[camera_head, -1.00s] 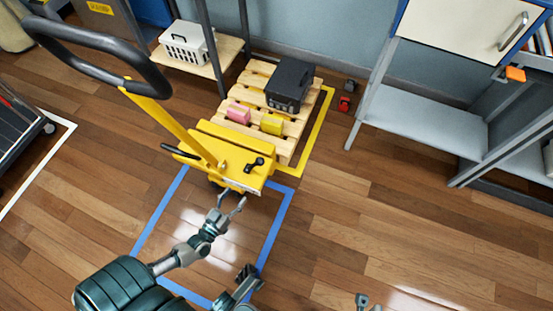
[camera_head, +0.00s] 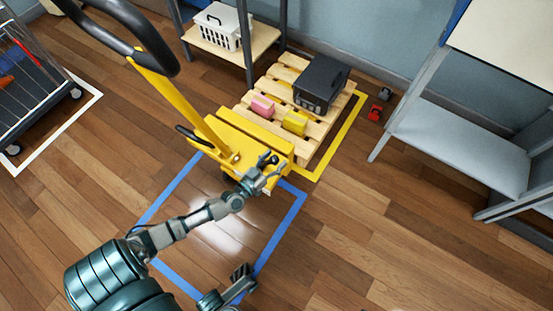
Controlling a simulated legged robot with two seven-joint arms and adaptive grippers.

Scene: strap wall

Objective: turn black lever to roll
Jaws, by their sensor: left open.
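The yellow pallet jack (camera_head: 213,130) stands at the pallet, with its black loop handle (camera_head: 125,35) rising to the upper left. The small black lever (camera_head: 266,160) sits on the right part of its yellow body. My left gripper (camera_head: 272,172) is open and empty, with its fingers right at the near side of the lever. The fingers partly cover the area beside the lever, and I cannot tell whether they touch it. The lever's exact setting and any labels are too small to read.
A wooden pallet (camera_head: 334,118) carries a black box (camera_head: 322,82), a pink item (camera_head: 262,106) and a yellow item (camera_head: 295,123). A shelf with a white basket (camera_head: 222,25) stands behind. A grey bench (camera_head: 455,145) is at right.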

